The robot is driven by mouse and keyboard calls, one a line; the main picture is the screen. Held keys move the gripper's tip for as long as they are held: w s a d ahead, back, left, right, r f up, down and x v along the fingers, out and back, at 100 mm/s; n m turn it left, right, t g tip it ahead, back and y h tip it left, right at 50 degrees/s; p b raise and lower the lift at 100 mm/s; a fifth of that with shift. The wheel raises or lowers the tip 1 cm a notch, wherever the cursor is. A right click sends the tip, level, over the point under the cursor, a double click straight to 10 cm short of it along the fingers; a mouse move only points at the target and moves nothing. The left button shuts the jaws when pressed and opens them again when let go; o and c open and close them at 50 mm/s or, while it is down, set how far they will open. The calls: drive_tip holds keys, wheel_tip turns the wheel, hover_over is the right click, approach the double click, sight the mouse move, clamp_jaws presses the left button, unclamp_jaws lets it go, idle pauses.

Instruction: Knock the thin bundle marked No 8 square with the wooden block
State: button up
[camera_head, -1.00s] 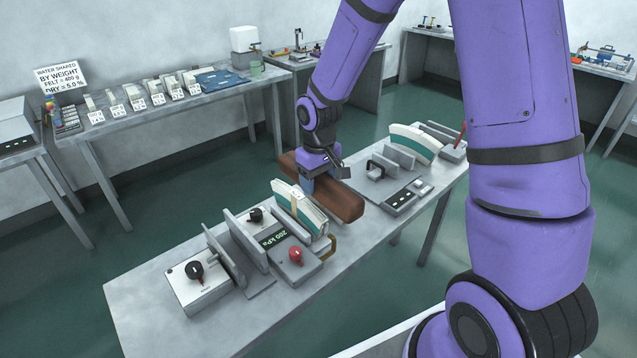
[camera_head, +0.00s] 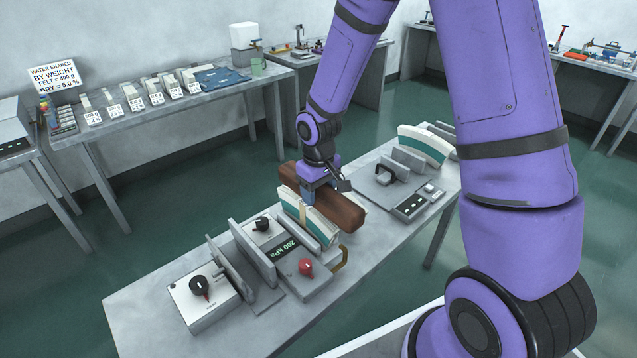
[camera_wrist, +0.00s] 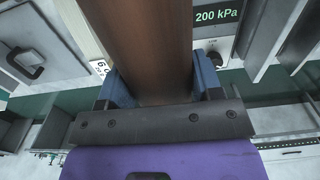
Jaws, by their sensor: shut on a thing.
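My gripper (camera_head: 319,190) is shut on the brown wooden block (camera_head: 342,209) and holds it lengthwise over the bench. In the wrist view, the block (camera_wrist: 153,40) lies between the blue fingers. A thin curved bundle (camera_head: 308,217) of white and teal layers with a tan band stands on the bench just left of the block. The block's near side is very close to it; I cannot tell whether they touch. No readable No 8 mark shows on it. A partly hidden white number label (camera_wrist: 100,67) shows beside the block in the wrist view.
A press unit with a 200 kPa display (camera_head: 288,248) and red knob (camera_head: 306,267) stands just left of the bundle. A box with a black knob (camera_head: 199,288) is farther left. A handled plate (camera_head: 386,175) and another curved bundle (camera_head: 425,145) lie to the right.

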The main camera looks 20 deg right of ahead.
drive_tip(key=shift+f, duration=0.3)
drive_tip(key=shift+f, duration=1.6)
drive_tip(key=shift+r, duration=1.75)
drive_tip(key=shift+f, duration=0.1)
drive_tip(key=shift+f, duration=1.65)
drive_tip(key=shift+r, duration=0.1)
drive_tip(key=shift+r, duration=1.65)
